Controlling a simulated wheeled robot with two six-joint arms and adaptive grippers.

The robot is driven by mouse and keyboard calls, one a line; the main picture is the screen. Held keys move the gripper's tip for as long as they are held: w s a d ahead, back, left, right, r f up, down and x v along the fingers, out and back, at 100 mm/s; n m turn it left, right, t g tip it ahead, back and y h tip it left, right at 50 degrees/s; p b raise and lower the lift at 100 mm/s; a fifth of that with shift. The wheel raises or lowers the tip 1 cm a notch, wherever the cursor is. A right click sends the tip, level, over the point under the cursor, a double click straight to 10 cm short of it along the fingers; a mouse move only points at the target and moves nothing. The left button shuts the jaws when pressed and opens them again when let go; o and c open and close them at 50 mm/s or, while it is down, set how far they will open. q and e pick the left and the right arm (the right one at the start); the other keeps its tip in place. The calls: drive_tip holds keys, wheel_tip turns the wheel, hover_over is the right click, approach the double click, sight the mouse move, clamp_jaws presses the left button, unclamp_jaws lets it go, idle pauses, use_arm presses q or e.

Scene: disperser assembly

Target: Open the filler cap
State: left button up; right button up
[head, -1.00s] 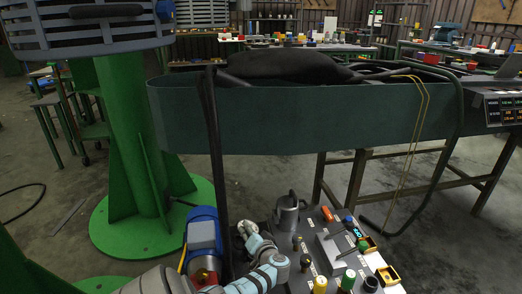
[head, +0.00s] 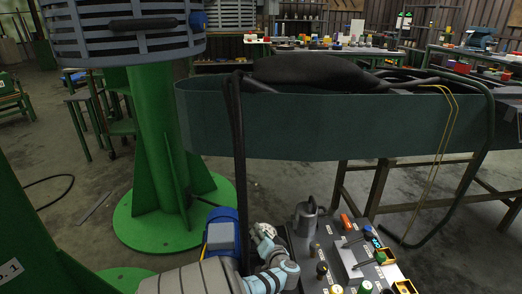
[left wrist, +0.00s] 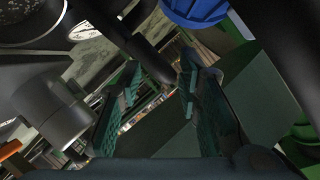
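I cannot make out the filler cap for certain in either view. My left gripper (head: 265,232) is at the bottom middle of the head view, between a blue motor (head: 222,232) and a grey bench panel. In the left wrist view its two teal fingers (left wrist: 160,72) stand apart with nothing seen gripped. A dark tube (left wrist: 135,45) crosses the upper part of that view, and I cannot tell if it passes between the fingers. A blue ribbed part (left wrist: 192,10) shows at the top right. My right gripper is in neither view.
A grey panel (head: 335,285) at the lower right holds a metal can (head: 306,218), knobs and yellow boxes. A dark green trough (head: 330,130) spans the middle. A green column (head: 155,140) stands at left.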

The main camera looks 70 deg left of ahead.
use_arm(q)
drive_tip(key=v, duration=1.2)
